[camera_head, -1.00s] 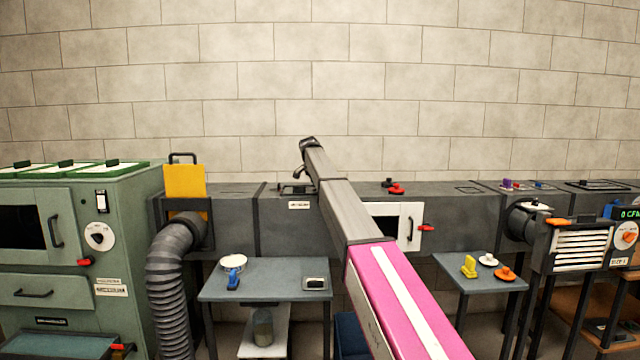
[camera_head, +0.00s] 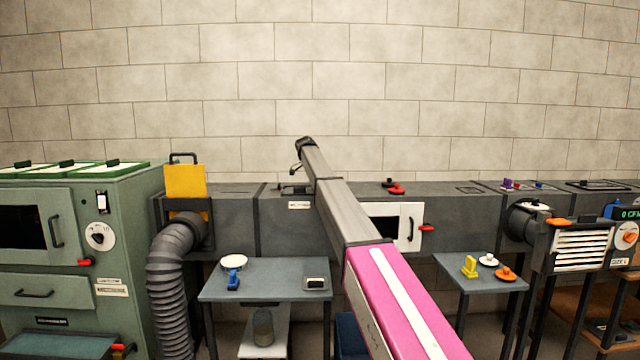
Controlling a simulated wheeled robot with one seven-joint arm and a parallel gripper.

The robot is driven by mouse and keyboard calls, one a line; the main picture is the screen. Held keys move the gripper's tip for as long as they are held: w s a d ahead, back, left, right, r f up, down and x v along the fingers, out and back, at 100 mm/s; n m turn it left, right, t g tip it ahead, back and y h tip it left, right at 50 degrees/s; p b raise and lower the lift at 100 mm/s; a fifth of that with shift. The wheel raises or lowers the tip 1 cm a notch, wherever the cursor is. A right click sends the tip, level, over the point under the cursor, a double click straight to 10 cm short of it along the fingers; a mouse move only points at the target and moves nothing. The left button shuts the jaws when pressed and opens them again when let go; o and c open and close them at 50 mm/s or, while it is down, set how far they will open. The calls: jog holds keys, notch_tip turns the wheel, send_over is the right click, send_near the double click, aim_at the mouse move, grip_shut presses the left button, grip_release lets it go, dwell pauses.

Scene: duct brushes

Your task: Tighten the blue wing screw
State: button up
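A tiny blue piece (camera_head: 540,186) sits on top of the grey duct at the right, right of a red piece (camera_head: 517,187) and a purple piece (camera_head: 506,184). It looks like the blue wing screw, but it is too small to make out its wings or how far in it sits. My gripper (camera_head: 294,170) is at the far end of my arm, above the duct left of the middle and far left of the blue piece. It is small and partly hidden by the arm, so its fingers cannot be read.
Black and red knobs (camera_head: 395,189) stand on the duct between my gripper and the blue piece. A white hatch (camera_head: 409,226) is open below them. A yellow plate (camera_head: 185,181) rises at the left. Two tables (camera_head: 265,284) (camera_head: 480,278) with small items stand in front.

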dwell(0.5)
jog(key=o, duration=0.9)
jog(key=v, duration=1)
jog(key=shift+a+r, duration=0.1)
jog(key=shift+r, duration=0.3)
